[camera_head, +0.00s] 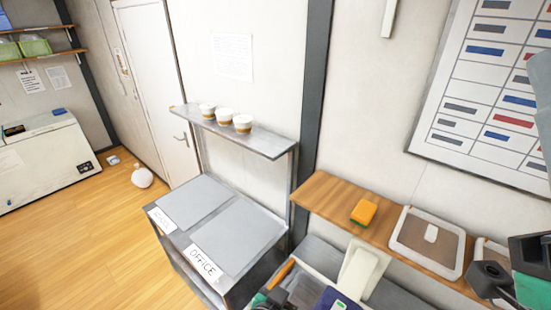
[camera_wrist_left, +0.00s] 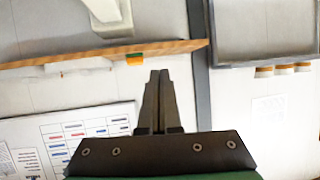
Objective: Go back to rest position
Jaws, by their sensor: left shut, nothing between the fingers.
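My left gripper (camera_head: 276,296) is low in the head view, left of the bottom middle, near the front of the metal counter. It is small there and partly cut off by the frame's edge. In the left wrist view its two dark fingers (camera_wrist_left: 158,78) are together with nothing between them. They point towards the wall, and that view is upside down. Dark and green parts of my right arm show at the lower right of the head view. Its fingertips cannot be made out.
A wooden shelf (camera_head: 330,198) holds an orange sponge (camera_head: 364,212) and a clear-lidded container (camera_head: 408,233). Several cups, including the left one (camera_head: 207,111), stand on a metal shelf (camera_head: 265,146). The floor at left is mostly clear.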

